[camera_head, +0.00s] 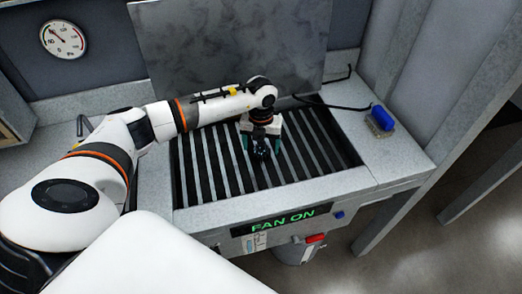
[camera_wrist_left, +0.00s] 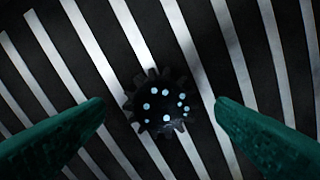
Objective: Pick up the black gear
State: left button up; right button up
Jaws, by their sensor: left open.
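The black gear (camera_wrist_left: 160,102) lies on the slatted grate in the left wrist view, toothed, with several pale bluish spots on its face. It sits between the two green fingers of my left gripper (camera_wrist_left: 160,115), with a gap on each side. In the head view, my left gripper (camera_head: 261,146) points down over the middle of the grate, and the dark gear (camera_head: 261,153) shows partly between its fingers. The left gripper is open and holds nothing. My right gripper is in neither view.
A blue-handled brush (camera_head: 381,119) stands on the bench's right side. A metal panel (camera_head: 220,50) rises behind the grate, and a black cable (camera_head: 335,105) lies at the back right.

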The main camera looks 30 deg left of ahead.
pick_arm(q)
jog(key=shift+f, duration=0.75)
jog(key=c, duration=1.5)
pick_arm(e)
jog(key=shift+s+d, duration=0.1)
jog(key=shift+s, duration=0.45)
pick_arm(q)
jog(key=shift+w+r, duration=0.1)
